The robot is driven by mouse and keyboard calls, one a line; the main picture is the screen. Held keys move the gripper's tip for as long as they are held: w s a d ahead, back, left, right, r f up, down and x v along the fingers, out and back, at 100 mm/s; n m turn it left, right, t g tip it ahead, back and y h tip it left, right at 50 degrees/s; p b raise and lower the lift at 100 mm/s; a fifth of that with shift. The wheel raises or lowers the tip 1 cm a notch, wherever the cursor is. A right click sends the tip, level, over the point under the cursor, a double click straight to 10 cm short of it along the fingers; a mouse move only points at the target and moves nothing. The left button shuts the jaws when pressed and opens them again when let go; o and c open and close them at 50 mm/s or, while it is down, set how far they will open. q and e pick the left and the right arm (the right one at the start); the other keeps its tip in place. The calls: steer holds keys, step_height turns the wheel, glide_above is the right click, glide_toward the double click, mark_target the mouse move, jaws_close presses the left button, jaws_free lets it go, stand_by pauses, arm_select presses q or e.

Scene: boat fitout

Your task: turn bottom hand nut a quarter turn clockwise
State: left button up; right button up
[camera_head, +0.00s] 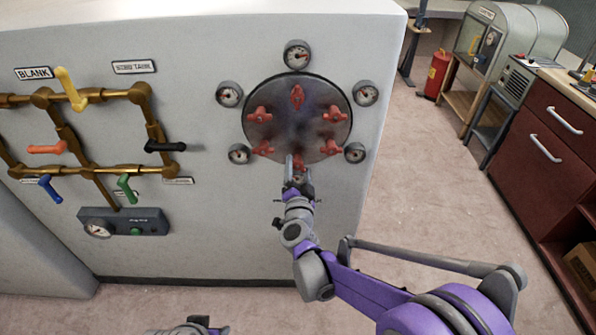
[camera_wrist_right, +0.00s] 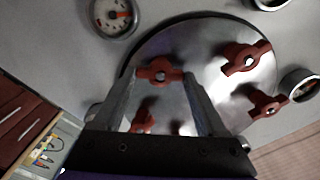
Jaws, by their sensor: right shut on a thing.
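A round metal plate (camera_head: 322,108) on the pale wall carries several red hand nuts in a ring. The bottom hand nut (camera_head: 299,165) is at the plate's lower edge, partly hidden by my right gripper (camera_head: 291,166), which reaches it from below. In the right wrist view the nut (camera_wrist_right: 160,72) sits between the two fingertips, and the gripper is shut on it. Other red nuts (camera_wrist_right: 247,58) show around it. A part of my left arm shows at the bottom edge of the head view; its fingers cannot be made out.
Gauges (camera_head: 297,54) surround the plate; one below the bottom nut is mostly covered by my gripper. Brass pipes (camera_head: 98,98) with coloured valve handles are on the left. A red drawer cabinet (camera_head: 548,140) and a red extinguisher (camera_head: 437,74) stand at right. The floor between is clear.

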steer(key=m, duration=0.3)
steer(key=shift+d+m, duration=0.1)
steer(key=shift+m, duration=0.2)
steer(key=m, duration=0.4)
steer(key=shift+b, duration=0.3)
steer(key=shift+m, duration=0.3)
steer(key=o, duration=1.3)
steer(key=shift+f, duration=0.1)
steer(key=s, duration=1)
steer(key=shift+s, duration=0.4)
